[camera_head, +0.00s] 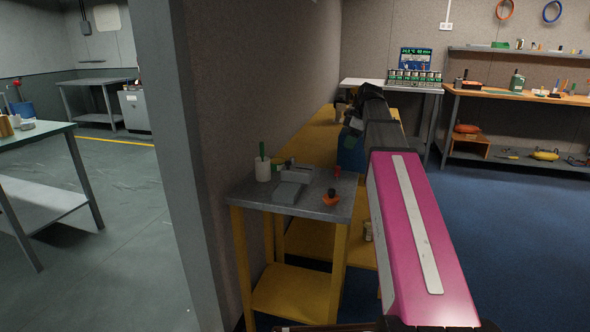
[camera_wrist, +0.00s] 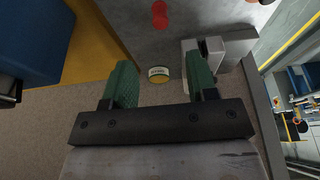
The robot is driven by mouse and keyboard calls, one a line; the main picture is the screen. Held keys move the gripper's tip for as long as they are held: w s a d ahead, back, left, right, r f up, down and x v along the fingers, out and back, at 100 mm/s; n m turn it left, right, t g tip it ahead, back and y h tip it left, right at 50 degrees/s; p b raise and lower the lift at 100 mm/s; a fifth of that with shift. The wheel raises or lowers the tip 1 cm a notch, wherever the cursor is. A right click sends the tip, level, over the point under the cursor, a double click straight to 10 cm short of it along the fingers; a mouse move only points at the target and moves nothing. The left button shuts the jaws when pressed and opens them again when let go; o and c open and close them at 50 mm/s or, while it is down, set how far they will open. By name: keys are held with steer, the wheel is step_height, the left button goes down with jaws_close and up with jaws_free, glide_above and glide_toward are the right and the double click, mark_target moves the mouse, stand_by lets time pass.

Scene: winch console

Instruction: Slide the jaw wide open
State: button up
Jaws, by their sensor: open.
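A grey vise-like block (camera_head: 290,184), apparently the thing with the jaw, sits on a small grey-topped table (camera_head: 262,203) with yellow legs. In the wrist view the grey block (camera_wrist: 235,44) is at the upper right, with a gap between its parts. My gripper (camera_wrist: 161,62) has two green fingers spread wide with nothing held between them. Its right finger overlaps the near part of the block in the picture; I cannot tell whether they touch. In the head view my arm's dark end hangs behind the small table, and the fingers are not clear there.
A round yellow-rimmed tin (camera_wrist: 159,74) shows between the fingers. A red knob-like object (camera_wrist: 160,13) is above it. On the small table stand a white cup (camera_head: 263,171) and an orange-and-black object (camera_head: 331,197). A blue box (camera_head: 350,152) is behind. A wall stands left.

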mark_target(288, 162)
steer(key=s+a+r+m+t+h, duration=0.15)
steer(key=s+a+m, duration=0.3)
steer(key=a, duration=0.55)
steer(key=s+a+r+m+t, duration=0.25)
steer(key=a+m, duration=0.25)
steer(key=a, duration=0.5)
steer(key=shift+n+g, duration=0.25)
steer(key=shift+g, duration=0.25)
steer(key=x, duration=0.7)
steer(key=a+x, duration=0.1)
steer(key=x, duration=0.2)
steer(key=shift+f, duration=0.2)
